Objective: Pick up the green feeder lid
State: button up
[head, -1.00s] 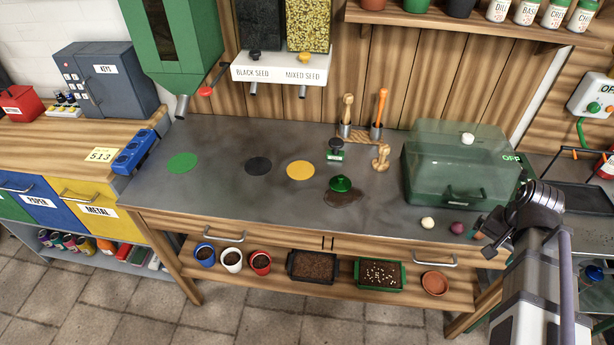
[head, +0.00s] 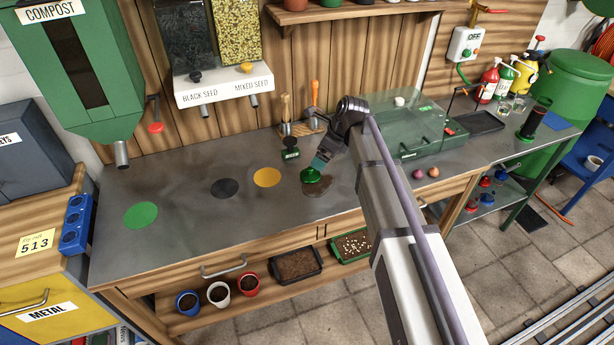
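The green feeder lid (head: 310,176) is a small round dark green piece on the grey metal bench top, at the edge of a brown patch (head: 322,187). My gripper (head: 317,165) points down right at the lid from above and behind it, and overlaps its top in the picture. The fingertips are too small to show whether they are apart or closed on the lid. I cannot tell whether they touch it.
Tools in a wooden holder (head: 300,128) stand further back. The bench left of the yellow disc (head: 267,177) is largely clear.

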aim_at(312, 169)
jog(key=b+x, duration=0.4)
jog(key=x, duration=0.1)
jog(key=shift+f+b, duration=0.3)
jog(key=shift+f, duration=0.05)
jog(key=shift+a, duration=0.15)
jog(key=b+x, duration=0.4)
jog(key=x, duration=0.1)
jog(key=shift+w+a+b, duration=0.3)
jog(key=shift+r, duration=0.25)
jog(key=c, duration=0.9)
notch_tip(312, 169, up, 10)
jog(key=p, duration=1)
jog(key=shift+r+p, duration=0.15)
jog(key=shift+p, duration=0.25)
jog(key=shift+c, duration=0.2)
